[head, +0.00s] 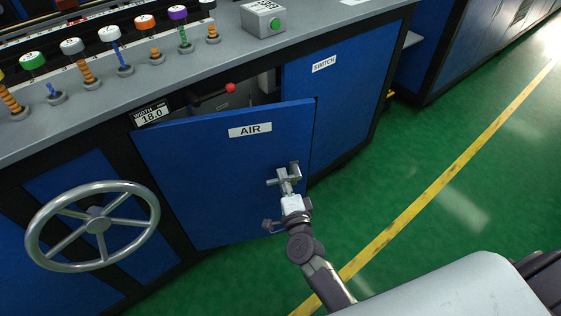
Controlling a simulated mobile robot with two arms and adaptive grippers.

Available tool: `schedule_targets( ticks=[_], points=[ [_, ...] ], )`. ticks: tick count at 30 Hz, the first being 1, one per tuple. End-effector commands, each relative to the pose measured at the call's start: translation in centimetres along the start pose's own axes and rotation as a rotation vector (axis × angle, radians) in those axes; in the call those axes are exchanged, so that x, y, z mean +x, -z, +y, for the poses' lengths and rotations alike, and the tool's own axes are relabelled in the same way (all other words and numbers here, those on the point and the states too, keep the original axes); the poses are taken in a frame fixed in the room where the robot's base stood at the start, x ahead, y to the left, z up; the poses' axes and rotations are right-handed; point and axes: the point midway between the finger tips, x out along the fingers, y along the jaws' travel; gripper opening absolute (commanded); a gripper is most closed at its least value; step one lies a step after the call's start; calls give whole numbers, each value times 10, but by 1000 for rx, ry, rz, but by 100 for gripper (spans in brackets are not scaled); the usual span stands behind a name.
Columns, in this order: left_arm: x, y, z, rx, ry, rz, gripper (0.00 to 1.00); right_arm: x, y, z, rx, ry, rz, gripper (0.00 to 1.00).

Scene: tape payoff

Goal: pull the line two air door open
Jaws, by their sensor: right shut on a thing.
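The blue air door (215,170) with a white AIR label (250,129) stands partly open on the machine front. Its right edge is swung out from the cabinet, and a dark gap shows above its top edge. A metal handle (295,172) sits near the door's right edge. My right gripper (286,181) is at this handle and shut on it, its arm coming up from the lower right. The fingertips are small and partly merge with the handle. My left gripper is not in view.
A red-knobbed lever (230,88) shows inside the opening. A large handwheel (95,225) stands left of the door. The blue SWITCH panel (335,85) is to the right. Green floor (400,165) with a yellow line (440,180) is clear on the right.

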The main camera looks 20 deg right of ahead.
Motion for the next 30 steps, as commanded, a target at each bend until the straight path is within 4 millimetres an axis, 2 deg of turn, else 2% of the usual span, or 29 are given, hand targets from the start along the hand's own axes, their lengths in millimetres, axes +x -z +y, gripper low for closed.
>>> schedule_targets(
  ticks=[3, 11, 12, 16, 17, 26, 30],
  points=[
    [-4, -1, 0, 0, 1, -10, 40, -9, -2, 1, -3, -7, 20, 0],
    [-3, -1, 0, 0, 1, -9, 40, -9, -2, 2, -3, -5, 22, 0],
    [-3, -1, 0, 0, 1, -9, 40, -9, -2, 2, -3, -5, 22, 18],
    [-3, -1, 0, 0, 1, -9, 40, -9, -1, 1, -3, -4, 22, 40],
    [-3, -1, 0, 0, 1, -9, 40, -9, -1, 1, -3, -3, 23, 42],
    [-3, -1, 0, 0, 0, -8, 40, -10, -1, 0, -3, -2, 23, 42],
    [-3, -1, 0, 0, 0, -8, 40, -24, -1, 1, -3, -3, 23, 42]
  ],
)
